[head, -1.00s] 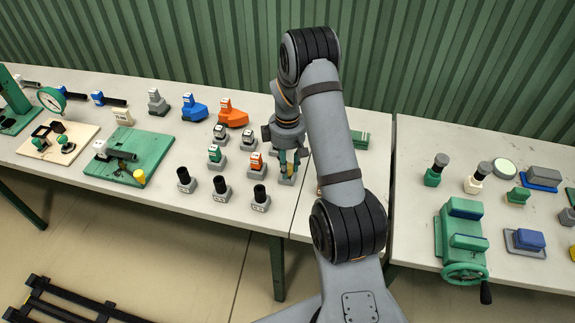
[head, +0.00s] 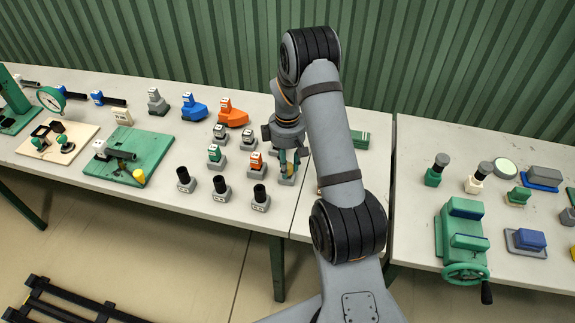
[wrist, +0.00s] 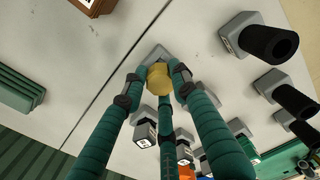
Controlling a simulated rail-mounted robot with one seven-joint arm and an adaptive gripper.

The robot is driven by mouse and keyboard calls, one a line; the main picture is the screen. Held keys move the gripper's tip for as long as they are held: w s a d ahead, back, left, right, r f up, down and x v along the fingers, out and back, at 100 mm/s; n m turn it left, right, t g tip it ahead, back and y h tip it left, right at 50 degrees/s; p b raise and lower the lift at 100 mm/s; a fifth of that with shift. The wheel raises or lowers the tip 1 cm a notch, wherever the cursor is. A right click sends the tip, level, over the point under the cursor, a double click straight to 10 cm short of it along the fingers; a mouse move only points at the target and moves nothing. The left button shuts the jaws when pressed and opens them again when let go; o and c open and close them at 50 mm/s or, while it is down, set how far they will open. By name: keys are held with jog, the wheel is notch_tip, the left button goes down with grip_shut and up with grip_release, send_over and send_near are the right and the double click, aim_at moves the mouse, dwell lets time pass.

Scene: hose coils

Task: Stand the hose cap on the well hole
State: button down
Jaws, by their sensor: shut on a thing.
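My gripper (head: 289,168) has several green fingers and points down over the near right part of the left table. In the wrist view the fingertips (wrist: 158,75) are shut on a small yellow piece (wrist: 159,84), which I take to be the hose cap. A grey block (wrist: 153,54) lies just beyond and below the piece; in the head view a pale grey base (head: 287,181) shows under the fingers. I cannot tell whether the piece touches it. No hole is clearly visible; the fingers and the piece may hide it.
Several labelled grey-based blocks (head: 214,155) stand close to the left of my gripper. Black cylinders on grey bases (head: 221,189) line the table's front. A green board (head: 118,172) with a yellow cup (head: 139,177) lies further left. A ribbed green block (wrist: 20,88) is nearby.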

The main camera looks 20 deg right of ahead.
jog(key=shift+f+b, duration=0.55)
jog(key=shift+f, duration=0.05)
dwell(0.6)
jog(key=c, duration=1.3)
grip_release()
jog(key=shift+r, duration=0.15)
jog(key=shift+r+p, duration=3)
jog(key=shift+r, duration=0.9)
